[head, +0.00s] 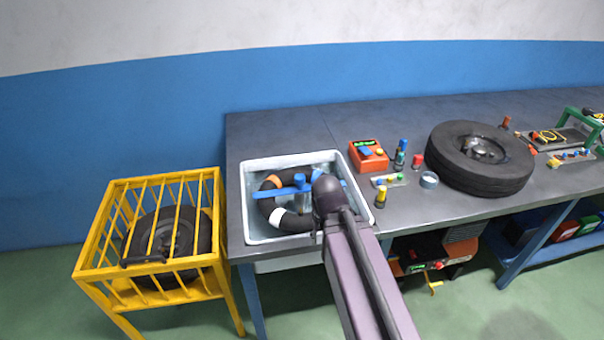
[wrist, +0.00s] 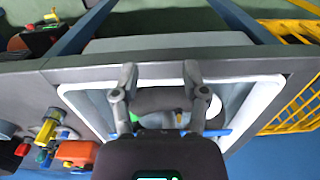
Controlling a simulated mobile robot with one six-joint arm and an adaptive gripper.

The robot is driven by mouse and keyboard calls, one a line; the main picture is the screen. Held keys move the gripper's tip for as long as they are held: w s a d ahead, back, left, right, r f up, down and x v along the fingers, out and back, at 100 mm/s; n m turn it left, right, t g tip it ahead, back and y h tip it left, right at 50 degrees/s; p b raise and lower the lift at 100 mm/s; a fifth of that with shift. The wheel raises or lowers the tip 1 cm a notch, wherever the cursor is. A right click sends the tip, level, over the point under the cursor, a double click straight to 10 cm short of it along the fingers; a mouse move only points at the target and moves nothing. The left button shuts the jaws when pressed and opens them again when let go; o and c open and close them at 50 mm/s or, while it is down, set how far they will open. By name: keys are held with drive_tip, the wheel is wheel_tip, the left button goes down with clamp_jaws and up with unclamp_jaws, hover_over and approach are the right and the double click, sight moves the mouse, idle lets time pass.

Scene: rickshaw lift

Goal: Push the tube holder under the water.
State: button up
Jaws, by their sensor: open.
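The blue tube holder (head: 294,188) is a bar with an upright knob, lying across the black inner tube (head: 268,203) in the white water basin (head: 246,215). The tube has orange and white bands. My arm hides the holder's right part in the head view. In the wrist view, my gripper (wrist: 160,76) is open over the basin (wrist: 265,100), with its fingers spread across a dark section of tube (wrist: 160,99). A bit of blue holder (wrist: 216,133) shows beside the right finger. I cannot tell whether the fingers touch anything.
A yellow cage (head: 90,265) with a wheel inside stands left of the workbench (head: 420,115). Right of the basin are a red box (head: 368,156), small bottles and a cup (head: 429,180), then a large tire (head: 458,171). The bench behind the basin is clear.

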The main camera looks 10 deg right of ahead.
drive_tip(key=shift+w+a, duration=0.1)
drive_tip(key=shift+a, duration=0.1)
drive_tip(key=o, duration=0.5)
drive_tip(key=shift+w+r, duration=0.1)
drive_tip(key=shift+w, duration=0.1)
wheel_tip(320, 180, up, 12)
drive_tip(key=f+n+p, duration=0.1)
drive_tip(key=n+p, duration=0.8)
drive_tip(key=p, duration=0.3)
hover_over(300, 176)
drive_tip(key=shift+r, duration=0.25)
drive_tip(key=shift+f+b, duration=0.15)
drive_tip(key=shift+b, duration=0.15)
wheel_tip(300, 176, down, 14)
drive_tip(key=b, duration=1.3)
drive_tip(key=shift+r, duration=0.25)
drive_tip(key=shift+s+b, duration=0.1)
drive_tip(key=shift+b, duration=0.2)
clamp_jaws()
